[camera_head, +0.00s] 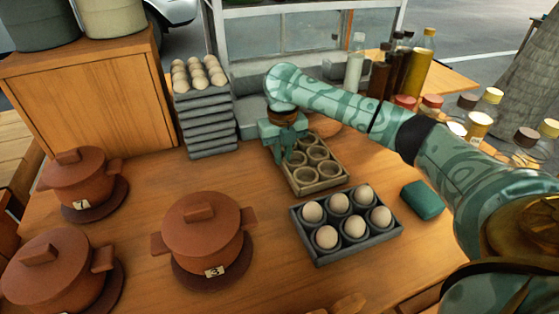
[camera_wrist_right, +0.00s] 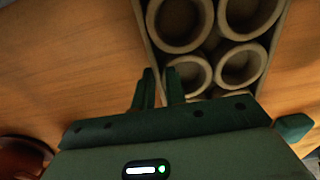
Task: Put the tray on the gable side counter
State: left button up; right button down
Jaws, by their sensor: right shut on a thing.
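A beige tray (camera_head: 318,184) with several round empty cups lies on the wooden counter (camera_head: 345,270), in the middle of the head view. My right gripper (camera_head: 287,152) comes down on the tray's far left edge. In the right wrist view my right gripper (camera_wrist_right: 160,88) is shut on the tray wall (camera_wrist_right: 149,50), with the cups to the right of the fingers. A grey tray (camera_head: 318,256) holding several eggs sits just nearer than the beige tray. I cannot tell which surface is the gable side counter. My left gripper is not in view.
A stack of grey trays (camera_head: 207,128) topped with eggs stands at the back left. Lidded clay pots (camera_head: 203,232) fill the left and front. A green block (camera_head: 422,200) lies right of the egg tray. Bottles and jars (camera_head: 420,68) crowd the back right.

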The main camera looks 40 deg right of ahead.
jog(key=shift+f, duration=0.35)
jog(key=c, duration=1.4)
grip_release()
jog(key=shift+f, duration=0.15)
jog(key=shift+c, duration=0.2)
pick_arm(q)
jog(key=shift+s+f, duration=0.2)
